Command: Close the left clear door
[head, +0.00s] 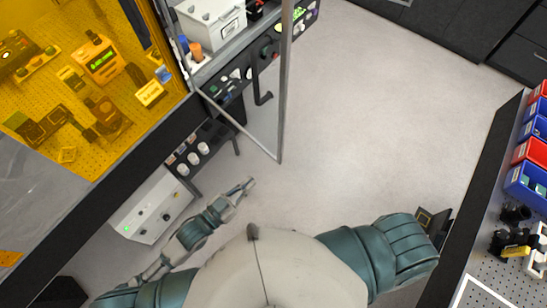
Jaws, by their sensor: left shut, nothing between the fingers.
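The clear door (284,110) has a grey frame and a see-through pane. It stands swung open, out from the dark cabinet frame at the upper middle of the head view. A dark handle (263,98) shows at the pane. My left gripper (250,184) is shut and empty. In the picture it is below the door's lower corner and apart from it.
An amber-windowed enclosure (100,60) with instruments fills the upper left. A white box (212,22) sits on a shelf behind the door. A white control unit (152,207) stands lower left. Red and blue bins (530,152) line the right bench. Floor (390,120) between is clear.

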